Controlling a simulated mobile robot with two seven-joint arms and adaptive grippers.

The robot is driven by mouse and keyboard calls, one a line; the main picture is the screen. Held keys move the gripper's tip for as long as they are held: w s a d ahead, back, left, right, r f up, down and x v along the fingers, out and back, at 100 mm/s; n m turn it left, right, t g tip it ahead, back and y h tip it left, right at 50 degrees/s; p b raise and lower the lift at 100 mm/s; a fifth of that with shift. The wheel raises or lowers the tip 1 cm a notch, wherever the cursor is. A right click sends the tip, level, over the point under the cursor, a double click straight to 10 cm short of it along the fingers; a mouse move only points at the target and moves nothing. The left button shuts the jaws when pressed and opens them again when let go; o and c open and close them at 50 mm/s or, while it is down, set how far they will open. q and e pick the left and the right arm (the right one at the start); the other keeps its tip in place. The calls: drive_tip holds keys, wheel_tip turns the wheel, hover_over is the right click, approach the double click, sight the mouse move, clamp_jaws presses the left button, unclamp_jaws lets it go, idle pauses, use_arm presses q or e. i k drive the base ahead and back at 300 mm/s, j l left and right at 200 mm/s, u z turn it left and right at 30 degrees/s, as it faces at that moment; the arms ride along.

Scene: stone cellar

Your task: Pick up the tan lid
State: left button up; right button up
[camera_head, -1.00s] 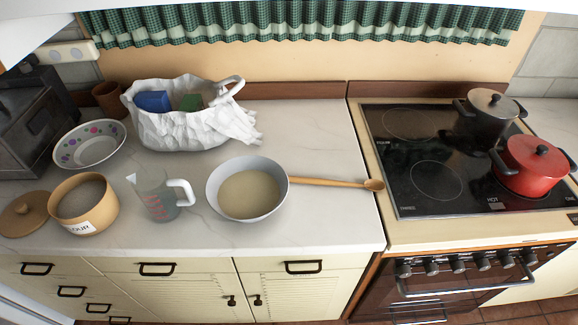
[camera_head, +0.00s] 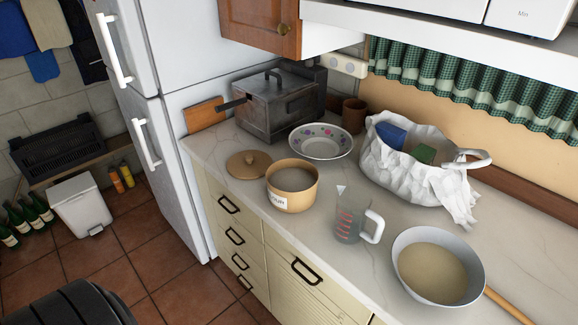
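The tan lid (camera_head: 248,164) is round with a small knob on top. It lies on the marble countertop (camera_head: 322,242) near the left end, in front of the dark metal box. The open tan pot (camera_head: 292,187) with a white label stands just to its right. Neither gripper is in view. A black rounded shape at the bottom left corner may be part of my own body.
A measuring jug (camera_head: 350,216), a bowl of batter (camera_head: 436,265), a flowered bowl (camera_head: 321,141) and a white bag (camera_head: 415,170) share the counter. A dark metal box (camera_head: 277,103) stands behind the lid. The fridge (camera_head: 172,130) is left; tiled floor (camera_head: 150,235) is open in front.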

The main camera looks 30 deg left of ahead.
sight(247, 165)
drive_tip(key=u, duration=1.05)
